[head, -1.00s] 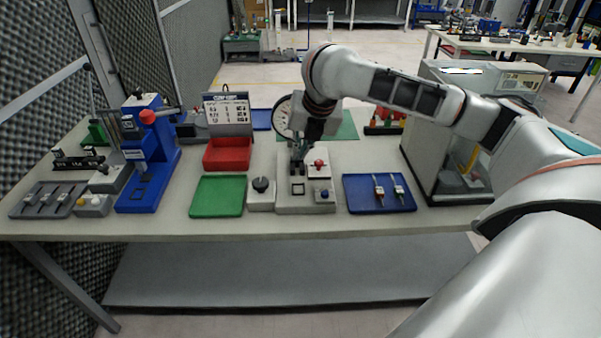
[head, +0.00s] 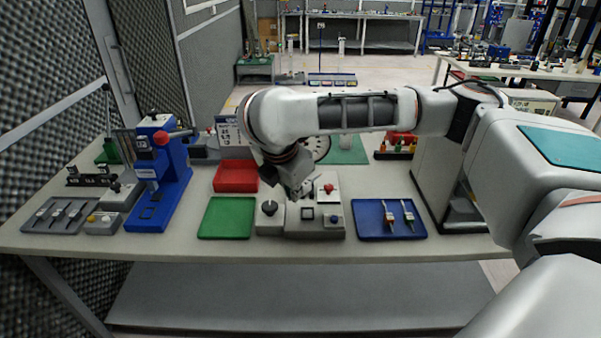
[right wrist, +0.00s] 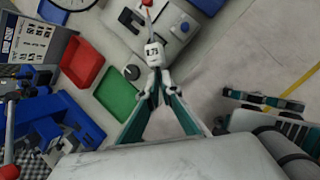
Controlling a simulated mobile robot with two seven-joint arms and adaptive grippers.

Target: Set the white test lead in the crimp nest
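My right gripper (right wrist: 155,88) appears shut on a white test lead (right wrist: 153,54) with a dark-printed label. The lead points away from the fingers, a thin reddish part toward its far end. In the head view my right gripper (head: 297,189) is tilted over the grey fixture (head: 328,232), its fingertips partly hidden by the wrist. The fixture has a dark square recess (head: 307,213), perhaps the crimp nest, a red knob (head: 328,188) and a blue button. The lead appears above and apart from the fixture. My left gripper is out of view.
A blue tray (head: 372,233) with two leads lies right of the fixture. A black-knobbed box (head: 269,230), green tray (head: 226,218) and red bin (head: 236,177) lie left. A tall blue press (head: 158,190) stands farther left, and a grey cabinet (head: 432,170) stands right.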

